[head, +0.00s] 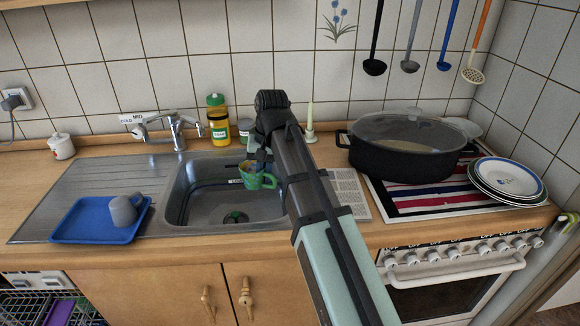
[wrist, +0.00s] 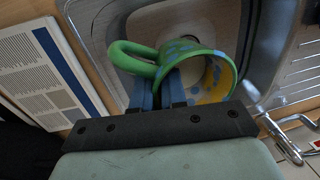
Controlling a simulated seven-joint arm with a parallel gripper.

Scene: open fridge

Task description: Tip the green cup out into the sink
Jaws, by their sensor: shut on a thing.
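The green cup (head: 251,177) with blue patches and a yellowish inside is held over the right part of the metal sink (head: 216,205). My gripper (head: 262,158) comes in from the right and is shut on the cup. In the wrist view, the gripper's blue fingers (wrist: 158,92) close on the green cup (wrist: 190,52) near its looped handle. The cup's yellow inside shows at its right side there; I cannot tell whether anything is in it. The sink also shows behind the cup in the wrist view (wrist: 258,22).
The faucet (head: 178,130) stands behind the sink. A blue tray (head: 80,222) with a grey mug (head: 124,210) lies on the drainboard. Jars (head: 219,130) and a candle (head: 310,118) stand behind. Right are a printed sheet (head: 347,190), a black pot (head: 395,165) and stacked plates (head: 507,180).

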